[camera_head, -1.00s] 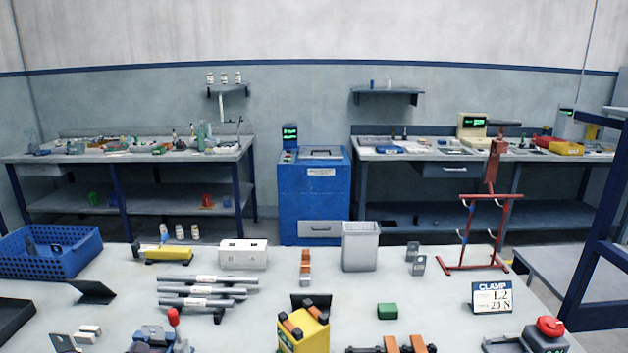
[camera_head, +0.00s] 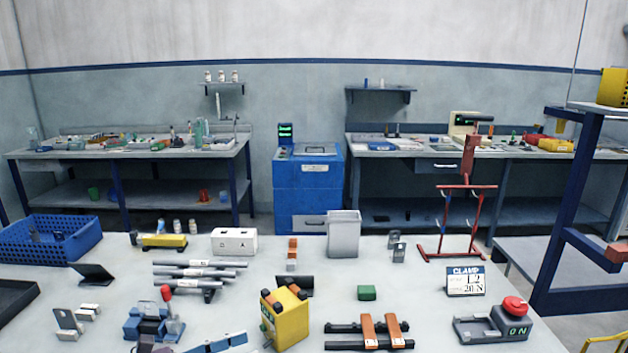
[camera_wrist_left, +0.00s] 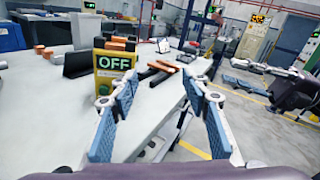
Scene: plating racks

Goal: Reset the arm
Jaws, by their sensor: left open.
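My left gripper (camera_wrist_left: 158,75) shows in the left wrist view with its two blue-padded fingers spread wide and nothing between them. It is over the near edge of the white table (camera_wrist_left: 165,118), on the near side of a yellow box (camera_wrist_left: 115,78) with an OFF display. In the head view, a blue-and-grey finger part (camera_head: 218,343) of mine shows at the bottom edge, just left of the yellow box (camera_head: 288,322). Another gripper, which I take to be my right one (camera_wrist_left: 235,72), shows at the right of the left wrist view; its opening is unclear.
On the table stand a blue basket (camera_head: 50,240), grey rods (camera_head: 200,272), a grey bin (camera_head: 343,235), a red rack (camera_head: 465,215), a clamp sign (camera_head: 465,282) and a red-button box (camera_head: 495,325). A blue frame (camera_head: 570,210) rises at the right. The table between these is partly clear.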

